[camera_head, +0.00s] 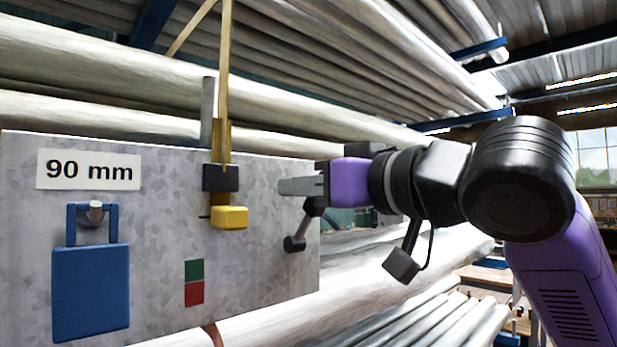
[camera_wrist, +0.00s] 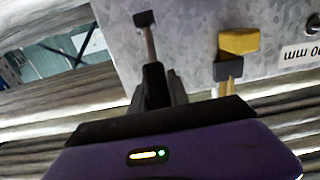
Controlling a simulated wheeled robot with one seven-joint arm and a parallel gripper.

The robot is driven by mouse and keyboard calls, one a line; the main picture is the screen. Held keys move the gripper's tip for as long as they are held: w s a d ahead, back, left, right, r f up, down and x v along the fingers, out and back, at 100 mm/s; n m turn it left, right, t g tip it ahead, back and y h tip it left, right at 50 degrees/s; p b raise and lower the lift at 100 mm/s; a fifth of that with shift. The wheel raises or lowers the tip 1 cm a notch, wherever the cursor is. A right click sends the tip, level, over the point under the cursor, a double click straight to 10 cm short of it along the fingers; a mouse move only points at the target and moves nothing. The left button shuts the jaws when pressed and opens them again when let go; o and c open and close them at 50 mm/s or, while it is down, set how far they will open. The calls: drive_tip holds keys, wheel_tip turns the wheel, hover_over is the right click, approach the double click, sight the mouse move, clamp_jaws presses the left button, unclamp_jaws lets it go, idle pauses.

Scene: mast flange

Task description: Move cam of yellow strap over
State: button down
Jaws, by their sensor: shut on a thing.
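The yellow strap (camera_head: 225,65) hangs down the grey metal panel. Its black buckle block (camera_head: 221,178) and yellow cam (camera_head: 229,217) sit at the strap's lower end. The cam also shows at the upper right of the wrist view (camera_wrist: 239,41). My gripper (camera_head: 284,186) is right of the cam and apart from it. It is shut on a dark-handled lever (camera_head: 303,224) with a grey rod and a black end block, also seen in the wrist view (camera_wrist: 149,45). I cannot tell whether this lever is fixed to the panel.
The panel (camera_head: 150,225) carries a "90 mm" label (camera_head: 88,170), a blue block with a shackle (camera_head: 91,290) and a green-and-red marker (camera_head: 194,283). Long metal pipes (camera_head: 300,75) lie behind and below it.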

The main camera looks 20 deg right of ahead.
drive_tip(key=c, duration=1.2)
unclamp_jaws()
drive_tip(key=shift+c, duration=0.2)
drive_tip(key=b+v, duration=0.2)
drive_tip(key=v, duration=0.5)
drive_tip(key=shift+s+d+b, duration=0.15)
drive_tip(key=shift+s+b, duration=0.2)
drive_tip(key=shift+c, duration=0.2)
